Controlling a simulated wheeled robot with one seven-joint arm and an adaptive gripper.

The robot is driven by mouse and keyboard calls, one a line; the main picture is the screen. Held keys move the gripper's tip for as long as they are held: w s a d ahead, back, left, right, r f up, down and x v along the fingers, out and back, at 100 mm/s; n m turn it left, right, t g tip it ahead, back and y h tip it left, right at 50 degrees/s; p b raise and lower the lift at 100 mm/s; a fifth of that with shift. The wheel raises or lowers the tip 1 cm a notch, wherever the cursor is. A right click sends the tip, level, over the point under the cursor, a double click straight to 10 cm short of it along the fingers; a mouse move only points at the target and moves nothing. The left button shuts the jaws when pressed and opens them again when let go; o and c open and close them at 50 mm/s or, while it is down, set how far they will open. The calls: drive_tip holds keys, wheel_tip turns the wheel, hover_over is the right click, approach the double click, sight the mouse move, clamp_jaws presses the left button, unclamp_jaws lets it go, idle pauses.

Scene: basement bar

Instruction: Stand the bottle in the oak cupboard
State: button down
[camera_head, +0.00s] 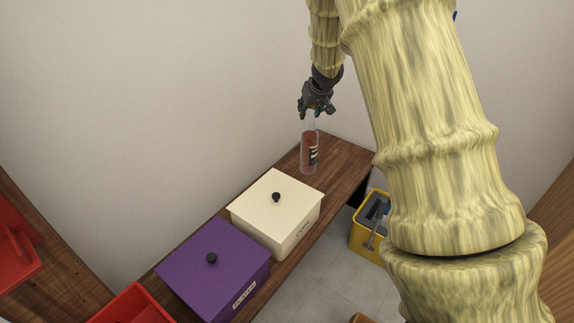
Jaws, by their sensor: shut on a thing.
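The bottle (309,152) is clear with reddish contents and a dark label. It is upright at the far end of the brown wooden bench (345,162), beyond the cream box. My gripper (314,112) is above it, shut on the bottle's neck. The gripper hides the bottle's top. I cannot tell whether the bottle's base touches the bench or is slightly above it. No oak cupboard can be made out for certain; a wooden surface (556,225) shows at the right edge.
A cream lidded box (262,212) and a purple lidded box (205,275) stand on the bench, with a red bin (135,305) nearer. Another red bin (12,245) is at left. A yellow bucket (367,238) stands on the tiled floor. My arm hides much of the right side.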

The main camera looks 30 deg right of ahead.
sight(307, 149)
wheel_tip(307, 149, down, 12)
drive_tip(key=b, duration=0.5)
drive_tip(key=shift+d, duration=0.1)
drive_tip(key=shift+f+b, duration=0.75)
drive_tip(key=shift+f, duration=1.85)
drive_tip(key=c, duration=1)
unclamp_jaws()
drive_tip(key=shift+o, duration=0.2)
